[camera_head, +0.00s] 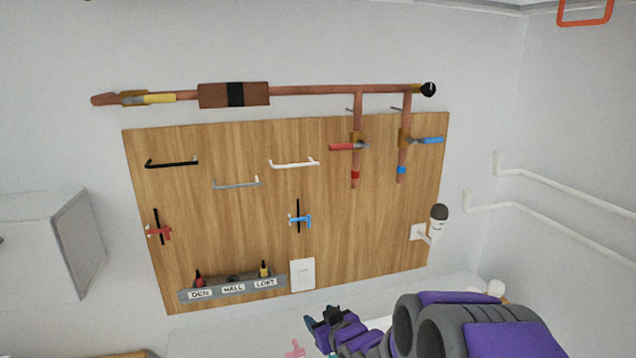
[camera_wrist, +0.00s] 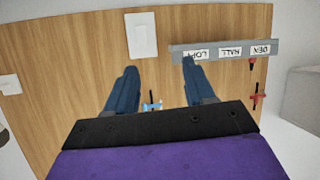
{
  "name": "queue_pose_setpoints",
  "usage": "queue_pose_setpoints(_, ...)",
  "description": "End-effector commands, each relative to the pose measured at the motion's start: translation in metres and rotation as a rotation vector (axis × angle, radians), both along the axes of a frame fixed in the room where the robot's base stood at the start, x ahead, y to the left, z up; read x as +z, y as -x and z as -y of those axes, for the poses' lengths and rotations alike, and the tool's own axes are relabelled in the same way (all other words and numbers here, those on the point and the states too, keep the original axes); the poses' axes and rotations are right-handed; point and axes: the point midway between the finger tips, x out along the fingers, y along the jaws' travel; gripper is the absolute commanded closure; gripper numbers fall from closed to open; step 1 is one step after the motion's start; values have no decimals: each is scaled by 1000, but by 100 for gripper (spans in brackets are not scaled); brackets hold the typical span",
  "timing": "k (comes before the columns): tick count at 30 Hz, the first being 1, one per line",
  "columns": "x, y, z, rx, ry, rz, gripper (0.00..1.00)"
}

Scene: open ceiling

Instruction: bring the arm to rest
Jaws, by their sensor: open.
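My arm (camera_head: 468,325), purple and grey, reaches in from the lower right in the head view. My gripper (camera_head: 322,318) is at its end, low in front of the wall and below the wooden board (camera_head: 235,205). In the wrist view my gripper (camera_wrist: 159,64) shows two dark blue fingers spread apart, with nothing held between them. The board (camera_wrist: 60,60) fills much of that view, upside down. A small blue lever (camera_wrist: 152,106) shows beyond the gap between the fingers, partly hidden by my gripper's dark base.
The board carries a black handle (camera_head: 172,163), a grey handle (camera_head: 236,184), a white handle (camera_head: 294,163), a white switch (camera_head: 302,275) and a grey labelled rail (camera_head: 215,290). Copper pipes (camera_head: 320,90) run above. A grey box (camera_head: 60,240) is at left, white pipes (camera_head: 570,190) at right.

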Motion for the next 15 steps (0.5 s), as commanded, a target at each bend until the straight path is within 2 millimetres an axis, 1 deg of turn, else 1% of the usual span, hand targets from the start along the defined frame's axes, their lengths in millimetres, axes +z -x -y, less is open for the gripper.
queue_pose_setpoints(1,3,8,12,-29,35,-44,46)
queue_pose_setpoints(5,-2,40,49,-112,120,-201,46)
queue_pose_setpoints(8,-3,72,75,-176,171,-323,46)
queue_pose_setpoints(9,-4,87,86,-202,187,-375,46)
queue_pose_setpoints(11,-3,110,99,-237,209,-449,46)
queue_pose_setpoints(12,-4,126,108,-260,222,-503,46)
queue_pose_setpoints(14,-2,153,118,-295,237,-581,46)
queue_pose_setpoints(15,-2,171,124,-316,246,-635,46)
